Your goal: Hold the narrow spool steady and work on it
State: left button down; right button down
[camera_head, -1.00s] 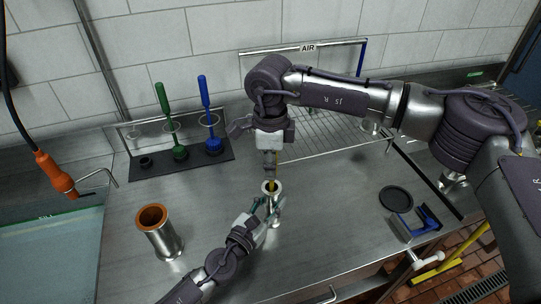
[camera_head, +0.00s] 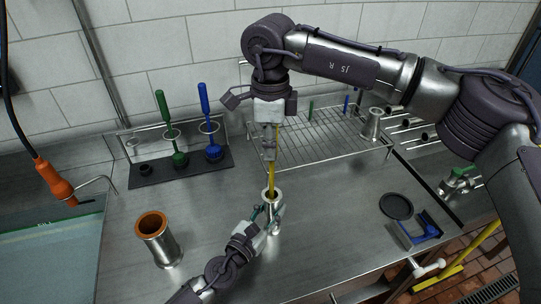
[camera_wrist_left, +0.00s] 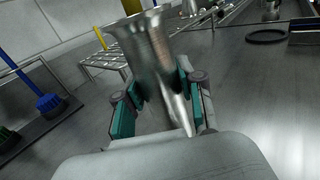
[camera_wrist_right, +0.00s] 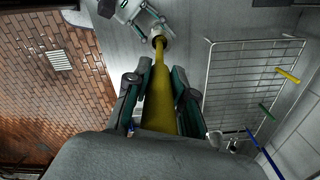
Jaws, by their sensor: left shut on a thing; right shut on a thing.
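The narrow spool (camera_head: 271,196) is a steel tube with a flared rim, upright on the steel counter in the head view. My left gripper (camera_head: 268,217) is shut around its body; the left wrist view shows the spool (camera_wrist_left: 160,55) between the teal finger pads. My right gripper (camera_head: 269,152) is above it, shut on a yellow handle (camera_head: 274,175) that points down into the spool's mouth. The right wrist view shows the yellow handle (camera_wrist_right: 160,95) between the fingers, running to the mouth. The handle's lower end is hidden in the spool.
A wide spool (camera_head: 162,247) with an orange-brown inside stands at left. Green (camera_head: 179,157) and blue (camera_head: 213,150) brushes stand in a dark holder behind. A wire rack (camera_head: 325,135) lies at back right. A black ring (camera_head: 396,206) and blue clamp (camera_head: 424,228) lie at right.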

jog(key=shift+r, duration=2.8)
jog(key=shift+f, duration=0.1)
notch_tip(320, 180, down, 14)
jog(key=shift+r, duration=0.25)
notch_tip(320, 180, up, 14)
jog(key=shift+f, duration=0.15)
jog(key=shift+r, duration=3.7)
